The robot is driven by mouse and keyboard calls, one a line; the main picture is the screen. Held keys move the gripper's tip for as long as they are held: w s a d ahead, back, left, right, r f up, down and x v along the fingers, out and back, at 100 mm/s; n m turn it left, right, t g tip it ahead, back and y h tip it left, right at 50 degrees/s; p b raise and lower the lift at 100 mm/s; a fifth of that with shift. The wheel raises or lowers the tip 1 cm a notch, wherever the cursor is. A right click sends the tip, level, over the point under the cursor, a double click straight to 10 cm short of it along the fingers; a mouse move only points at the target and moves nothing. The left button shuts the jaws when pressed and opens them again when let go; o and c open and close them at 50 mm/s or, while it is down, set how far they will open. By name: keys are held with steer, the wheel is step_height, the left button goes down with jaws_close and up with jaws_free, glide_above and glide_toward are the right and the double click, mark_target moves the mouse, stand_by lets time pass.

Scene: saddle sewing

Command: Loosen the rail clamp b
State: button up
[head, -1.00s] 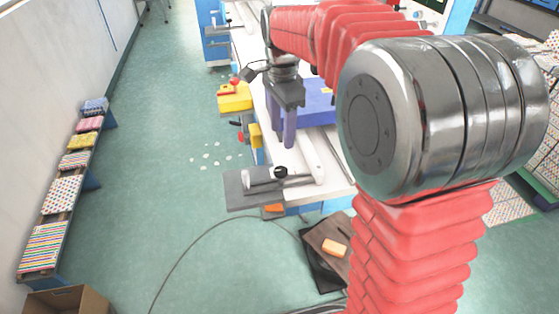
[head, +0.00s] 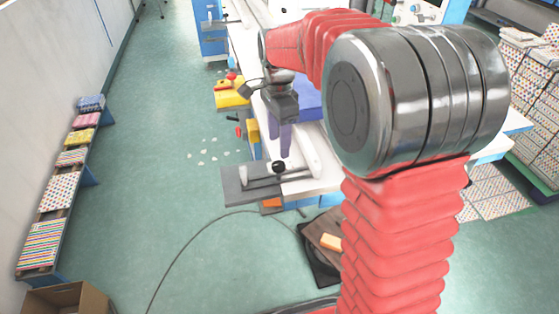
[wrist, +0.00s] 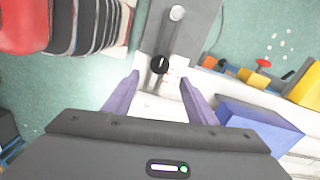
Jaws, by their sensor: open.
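A round black knob (head: 278,167), which looks like the rail clamp's, stands at the near end of the white bench, by a grey bar over a dark grey plate (head: 234,186). In the wrist view the knob (wrist: 160,65) shows between and just beyond my purple fingertips, with a grey rod running up from it. Which clamp is b is not marked. My gripper (head: 284,150) points down close above the knob. In the wrist view my gripper (wrist: 160,80) is open and empty. I cannot tell whether a finger touches the knob.
A blue-purple block (wrist: 262,125) lies on the bench right of my fingers. Yellow blocks (head: 232,97) with red knobs line the bench's left side. A low bench with patterned pads (head: 61,194) stands left. The green floor between is mostly open, with a cable (head: 178,255) across it.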

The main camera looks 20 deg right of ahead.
mark_target(279, 164)
step_height(279, 164, down, 8)
steer(key=shift+f, duration=0.2)
steer(key=shift+c, duration=0.6)
steer(key=c, duration=0.9)
